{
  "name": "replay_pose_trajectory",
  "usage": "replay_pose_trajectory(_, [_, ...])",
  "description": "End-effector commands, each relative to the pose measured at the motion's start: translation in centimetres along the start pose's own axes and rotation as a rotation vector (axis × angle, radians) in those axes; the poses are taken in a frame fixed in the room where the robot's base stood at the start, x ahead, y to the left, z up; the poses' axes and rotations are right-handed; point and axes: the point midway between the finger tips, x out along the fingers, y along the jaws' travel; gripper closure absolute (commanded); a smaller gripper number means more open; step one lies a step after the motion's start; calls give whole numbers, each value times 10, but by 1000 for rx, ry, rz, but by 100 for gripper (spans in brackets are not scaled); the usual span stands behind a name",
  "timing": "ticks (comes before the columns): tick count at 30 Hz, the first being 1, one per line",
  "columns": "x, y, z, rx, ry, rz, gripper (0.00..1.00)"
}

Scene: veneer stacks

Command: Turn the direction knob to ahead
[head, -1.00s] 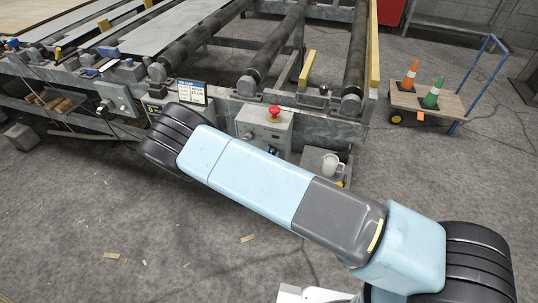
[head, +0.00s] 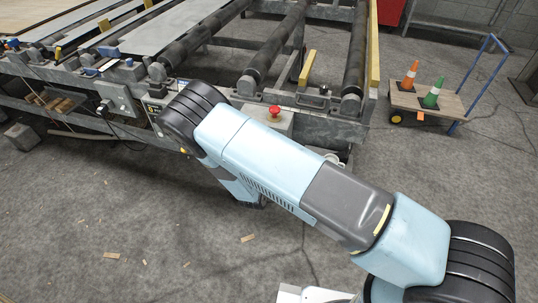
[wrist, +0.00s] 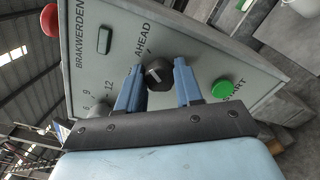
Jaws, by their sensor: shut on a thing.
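The direction knob (wrist: 157,76) is a dark knob with a pale mark on its face, in the middle of the wrist view. The word AHEAD stands on the panel just above it, running sideways. My gripper (wrist: 158,68) has its two blue fingers on either side of the knob and is shut on it. The tilt of the pale mark relative to AHEAD is hard to read. The grey control box (wrist: 205,50) fills much of the wrist view. In the head view my arm covers most of the box, and my gripper is hidden.
The roller conveyor (head: 265,60) stands behind. A cart (head: 452,104) with two cones stands at the right.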

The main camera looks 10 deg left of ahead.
Motion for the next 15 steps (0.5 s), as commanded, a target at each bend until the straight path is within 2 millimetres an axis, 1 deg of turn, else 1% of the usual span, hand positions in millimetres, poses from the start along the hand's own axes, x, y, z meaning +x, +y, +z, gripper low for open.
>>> replay_pose_trajectory(1, [-2,-2,-1,1,3,-5,95])
replay_pose_trajectory(12, [-2,-4,0,2,3,-7,95])
replay_pose_trajectory(13, [-2,-4,0,2,3,-7,62])
replay_pose_trajectory(15, [-2,-4,0,2,2,-6,55])
